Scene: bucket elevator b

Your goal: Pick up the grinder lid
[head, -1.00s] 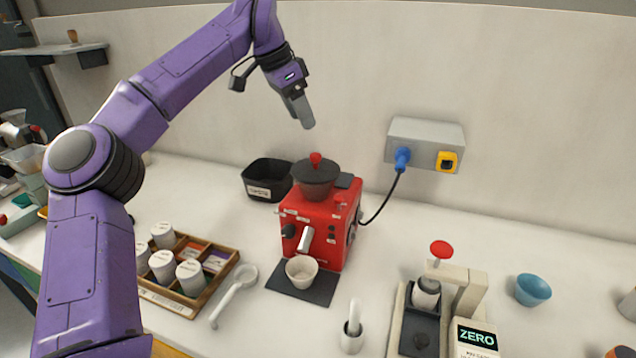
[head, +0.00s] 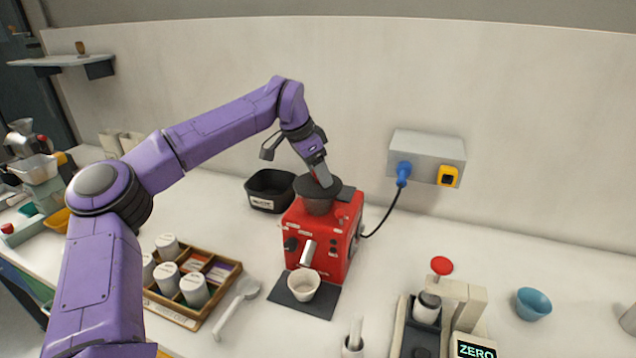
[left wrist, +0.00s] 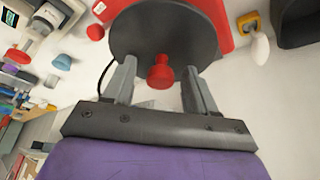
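The red grinder (head: 325,240) stands on the counter with its dark round lid (head: 318,187) on top. In the left wrist view the dark lid (left wrist: 165,36) shows its red knob (left wrist: 160,72) between my fingers. My left gripper (head: 325,180) is at the lid from above and hides the knob in the head view. In the left wrist view my left gripper (left wrist: 161,78) is open, with a finger on each side of the knob and a gap to both. My right gripper is not in view.
A black bin (head: 268,190) stands close behind and left of the grinder. A white cup (head: 303,284) sits in front of it. A wall socket box (head: 426,158) with a blue plug and cable is to the right. A wooden tray (head: 215,305) holds several white jars.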

